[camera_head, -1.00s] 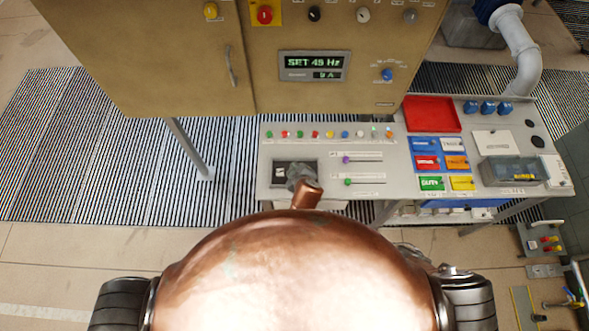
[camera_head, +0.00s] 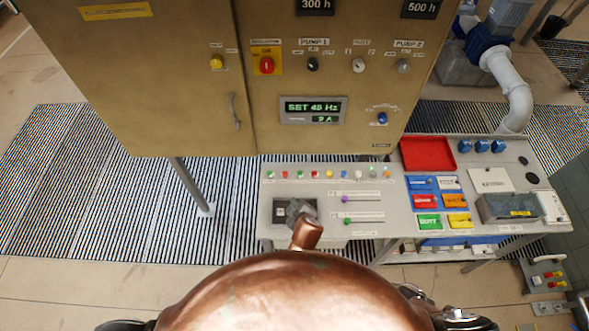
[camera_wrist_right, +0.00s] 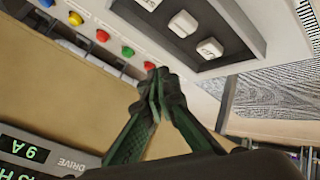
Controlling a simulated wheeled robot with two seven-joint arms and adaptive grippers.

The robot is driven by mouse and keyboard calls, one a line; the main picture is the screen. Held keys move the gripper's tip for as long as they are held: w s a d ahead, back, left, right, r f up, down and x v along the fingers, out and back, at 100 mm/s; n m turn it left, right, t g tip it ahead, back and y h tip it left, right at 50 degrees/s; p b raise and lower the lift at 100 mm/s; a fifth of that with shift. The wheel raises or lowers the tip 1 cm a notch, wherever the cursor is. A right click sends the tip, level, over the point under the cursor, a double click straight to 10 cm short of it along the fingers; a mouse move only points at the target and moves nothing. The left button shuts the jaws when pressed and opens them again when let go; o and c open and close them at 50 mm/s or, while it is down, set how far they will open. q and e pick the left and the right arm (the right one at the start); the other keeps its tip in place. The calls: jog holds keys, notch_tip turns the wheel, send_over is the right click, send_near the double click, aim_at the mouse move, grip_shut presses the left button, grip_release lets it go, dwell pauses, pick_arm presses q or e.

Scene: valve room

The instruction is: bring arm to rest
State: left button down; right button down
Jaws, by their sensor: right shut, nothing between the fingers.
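My right gripper (camera_head: 299,208) is at the end of a short copper-coloured link in the head view. It is over the dark square switch panel (camera_head: 279,211) at the left of the grey desk and hides part of it. In the right wrist view the gripper (camera_wrist_right: 158,75) has its dark green-black fingers together, with nothing between them. Its tips show close to the panel's edge and the row of coloured buttons (camera_wrist_right: 102,36). I cannot tell whether they touch anything. My left gripper is not in view.
Striped floor matting (camera_head: 90,190) lies open at the left.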

jog(key=s+d+m+g+h, duration=0.15)
jog(key=s+d+m, duration=0.25)
jog(key=s+d, duration=0.65)
jog(key=s+d+r+m+g+h, duration=0.1)
jog(key=s+d+m+g, duration=0.15)
jog(key=s+d, duration=0.75)
jog(key=s+d+m+g+h, duration=0.1)
jog(key=s+d+m, duration=0.45)
jog(key=d, duration=0.95)
notch_tip(320, 180, down, 44)
jog(key=s+a+r+n+g+y+b, duration=0.1)
jog(key=s+a+g+b, duration=0.15)
jog(key=b, duration=0.95)
jog(key=s+f+b, duration=0.4)
jog(key=s+f, duration=0.5)
jog(key=f, duration=0.4)
jog(key=s+f+n+b, duration=0.1)
jog(key=s+f+b, duration=0.4)
jog(key=s+f, duration=0.5)
notch_tip(320, 180, down, 3)
jog(key=shift+s+d+f, duration=0.1)
jog(key=shift+s+d, duration=0.1)
jog(key=shift+d, duration=0.2)
jog(key=shift+g, duration=0.25)
